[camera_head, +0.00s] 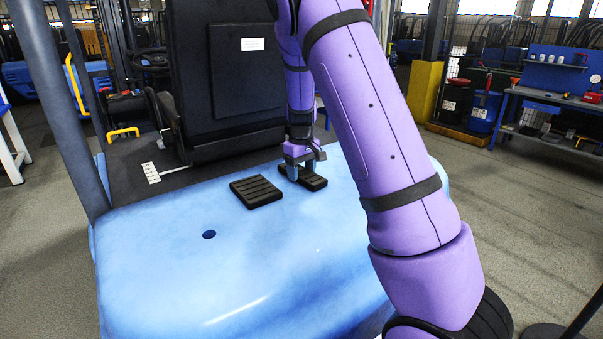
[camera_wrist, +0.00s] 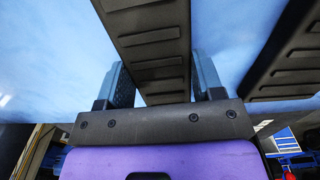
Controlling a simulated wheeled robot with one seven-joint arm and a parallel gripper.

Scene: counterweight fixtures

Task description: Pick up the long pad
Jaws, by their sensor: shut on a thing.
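Two black ribbed pads are at the blue counterweight (camera_head: 170,250) in the head view. The left pad (camera_head: 256,192) looks broader and lies flat on the blue surface. The right pad (camera_head: 315,182) looks narrower, and my gripper (camera_head: 301,164) is shut on it from above, near its middle. In the wrist view this held pad (camera_wrist: 150,45) runs between the two fingers and out of the top of the picture. The other pad (camera_wrist: 290,65) shows at the right there, apart from the fingers. I cannot tell whether the held pad is clear of the surface.
A black seat back (camera_head: 225,75) rises just behind the pads. A dark post (camera_head: 60,110) stands at the left of the counterweight. A small hole (camera_head: 209,234) is in the blue top, which is otherwise bare at the front. A blue workbench (camera_head: 550,95) is far right.

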